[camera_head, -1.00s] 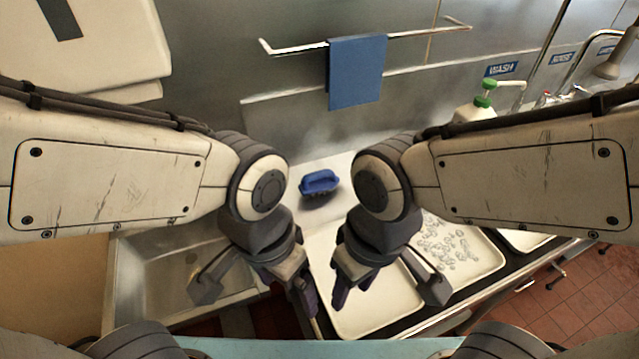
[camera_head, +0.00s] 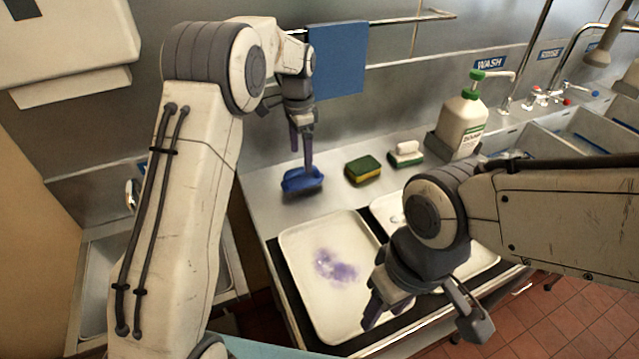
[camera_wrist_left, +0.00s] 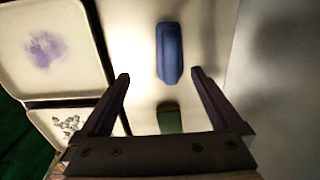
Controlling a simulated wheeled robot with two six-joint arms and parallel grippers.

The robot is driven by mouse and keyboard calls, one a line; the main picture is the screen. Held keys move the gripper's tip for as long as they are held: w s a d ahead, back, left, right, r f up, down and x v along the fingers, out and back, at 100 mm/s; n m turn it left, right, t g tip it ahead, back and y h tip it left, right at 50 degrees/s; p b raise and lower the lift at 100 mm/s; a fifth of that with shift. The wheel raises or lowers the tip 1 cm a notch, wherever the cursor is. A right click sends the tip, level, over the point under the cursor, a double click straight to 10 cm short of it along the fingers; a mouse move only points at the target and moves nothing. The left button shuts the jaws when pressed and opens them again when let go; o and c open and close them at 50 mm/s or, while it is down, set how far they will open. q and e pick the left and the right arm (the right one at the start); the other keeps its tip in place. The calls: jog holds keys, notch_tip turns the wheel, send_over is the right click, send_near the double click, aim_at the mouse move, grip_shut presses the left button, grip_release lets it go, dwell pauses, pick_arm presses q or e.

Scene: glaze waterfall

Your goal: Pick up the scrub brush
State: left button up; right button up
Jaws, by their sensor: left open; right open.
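The blue scrub brush (camera_head: 302,180) lies on the steel counter behind the trays in the head view. My left gripper (camera_head: 301,160) hangs above it, fingers pointing down, and its fingertips partly overlap the brush in this view. In the left wrist view the brush (camera_wrist_left: 169,52) shows between and beyond the two open fingers of my left gripper (camera_wrist_left: 161,75), with space on either side. I see no contact there. My right gripper (camera_head: 420,318) is open and empty over the front of the trays.
A green-and-yellow sponge (camera_head: 363,169) and another sponge with a white top (camera_head: 406,154) lie right of the brush. A soap pump bottle (camera_head: 462,125) stands further right. A blue towel (camera_head: 338,60) hangs behind. A tray with a purple stain (camera_head: 300,245) lies in front.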

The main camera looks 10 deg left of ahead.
pick_arm(q)
send_over(301, 180)
jog(key=f, duration=0.4)
jog(key=f+p, duration=0.1)
jog(key=f, duration=0.1)
jog(key=shift+s+d, duration=0.2)
jog(key=shift+s, duration=0.2)
jog(key=f, duration=0.1)
jog(key=f+p, duration=0.1)
jog(key=f, duration=0.2)
jog(key=shift+w+a+p, duration=0.2)
jog(key=shift+w+p, duration=0.05)
jog(key=shift+p, duration=0.1)
jog(key=shift+f, duration=0.55)
grip_shut()
jog(key=shift+r, duration=0.1)
jog(key=shift+r, duration=0.1)
jog(key=shift+w+r, duration=0.1)
jog(key=shift+r, duration=0.15)
jog(key=r+b, duration=0.1)
jog(key=r, duration=0.1)
jog(key=d+r+b, duration=0.1)
jog(key=shift+r, duration=0.35)
jog(key=s+d+r+b, duration=0.2)
jog(key=s+d+r, duration=0.2)
jog(key=d, duration=0.6)
notch_tip(301, 180, up, 2)
jog(key=shift+r, duration=0.25)
